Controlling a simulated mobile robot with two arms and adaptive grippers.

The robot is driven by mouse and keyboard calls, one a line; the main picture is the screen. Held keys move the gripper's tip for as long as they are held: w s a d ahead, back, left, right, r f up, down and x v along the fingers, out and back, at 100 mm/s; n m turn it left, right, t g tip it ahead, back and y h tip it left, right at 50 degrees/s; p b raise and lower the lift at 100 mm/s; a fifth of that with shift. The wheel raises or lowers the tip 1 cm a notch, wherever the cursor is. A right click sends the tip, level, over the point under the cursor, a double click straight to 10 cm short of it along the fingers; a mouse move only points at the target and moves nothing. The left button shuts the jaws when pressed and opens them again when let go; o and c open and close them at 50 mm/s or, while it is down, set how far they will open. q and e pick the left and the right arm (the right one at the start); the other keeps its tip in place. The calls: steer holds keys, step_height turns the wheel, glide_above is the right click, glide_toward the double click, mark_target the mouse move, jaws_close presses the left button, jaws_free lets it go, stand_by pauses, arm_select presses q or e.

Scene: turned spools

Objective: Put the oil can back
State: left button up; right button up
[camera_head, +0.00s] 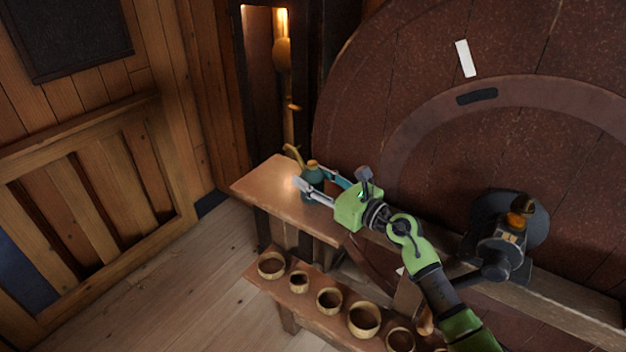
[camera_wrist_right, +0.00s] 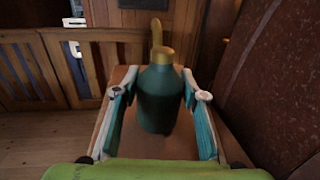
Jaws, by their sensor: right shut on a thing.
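The oil can (camera_head: 313,185) is dark teal with a brass collar and a curved brass spout. In the right wrist view the oil can (camera_wrist_right: 157,100) stands between the two fingers, spout pointing away and up. My left gripper is not in view.
A large reddish-brown wooden wheel (camera_head: 400,100) rises close behind the bench. A dark metal machine head (camera_head: 503,245) stands to the right. A lower shelf holds several round wooden bowls (camera_head: 330,298). The floor at left (camera_head: 150,275) is clear.

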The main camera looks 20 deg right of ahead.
steer(key=shift+f, duration=0.15)
steer(key=o, duration=1.1)
steer(key=shift+f, duration=0.1)
steer(key=b+v, duration=0.3)
steer(key=v, duration=0.8)
steer(key=shift+s, duration=0.15)
steer(key=shift+s+d+r, duration=0.25)
steer(key=shift+s, duration=0.1)
steer(key=shift+f, duration=0.15)
